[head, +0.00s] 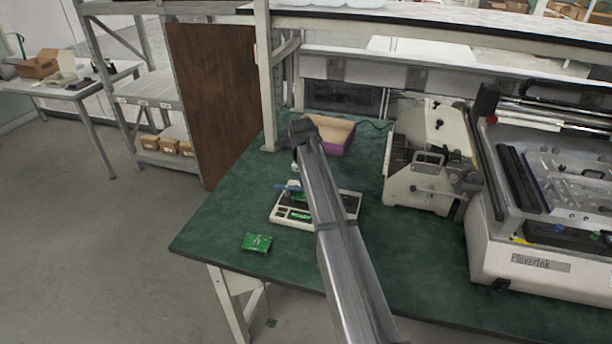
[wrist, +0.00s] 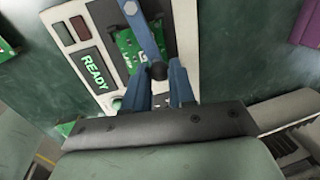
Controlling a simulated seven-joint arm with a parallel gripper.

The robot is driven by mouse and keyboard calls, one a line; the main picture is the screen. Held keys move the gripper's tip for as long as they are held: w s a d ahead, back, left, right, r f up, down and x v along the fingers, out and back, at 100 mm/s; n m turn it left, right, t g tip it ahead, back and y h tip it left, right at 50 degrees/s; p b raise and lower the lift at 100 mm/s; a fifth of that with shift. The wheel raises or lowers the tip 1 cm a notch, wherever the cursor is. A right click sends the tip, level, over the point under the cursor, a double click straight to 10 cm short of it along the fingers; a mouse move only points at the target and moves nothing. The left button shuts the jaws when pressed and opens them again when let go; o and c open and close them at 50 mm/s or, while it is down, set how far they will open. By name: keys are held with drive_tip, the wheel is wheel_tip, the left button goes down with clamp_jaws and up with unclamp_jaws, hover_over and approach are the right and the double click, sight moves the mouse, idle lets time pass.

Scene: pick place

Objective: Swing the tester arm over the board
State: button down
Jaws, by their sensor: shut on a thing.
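The tester is a white, flat unit (head: 283,218) on the green bench, partly hidden behind my arm in the head view. In the wrist view the tester casing (wrist: 184,35) shows a lit READY display (wrist: 93,70). A green circuit board (wrist: 126,46) lies on the tester. My gripper (wrist: 159,78) has blue fingers and is shut on this end. In the head view the gripper is mostly hidden by my arm.
A loose green board (head: 257,242) lies on the bench (head: 215,235) near its front left edge. A purple, tan-topped box (head: 335,132) stands behind the tester. A white machine (head: 420,185) and a large Plovertek machine (head: 540,264) stand to the right. The left of the bench is mostly clear.

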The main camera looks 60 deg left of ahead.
drive_tip(key=shift+s+d+m, duration=0.35)
drive_tip(key=shift+d+m, duration=0.1)
drive_tip(key=shift+m, duration=0.55)
drive_tip(key=c, duration=0.9)
unclamp_jaws()
drive_tip(key=shift+s, duration=0.1)
drive_tip(key=shift+c, duration=0.2)
drive_tip(key=shift+r, duration=0.1)
wheel_tip(320, 180, up, 13)
drive_tip(key=s+d, duration=0.1)
drive_tip(key=s, duration=0.1)
drive_tip(key=shift+d+r, duration=0.2)
drive_tip(key=shift+d, duration=0.05)
drive_tip(key=shift+s, duration=0.1)
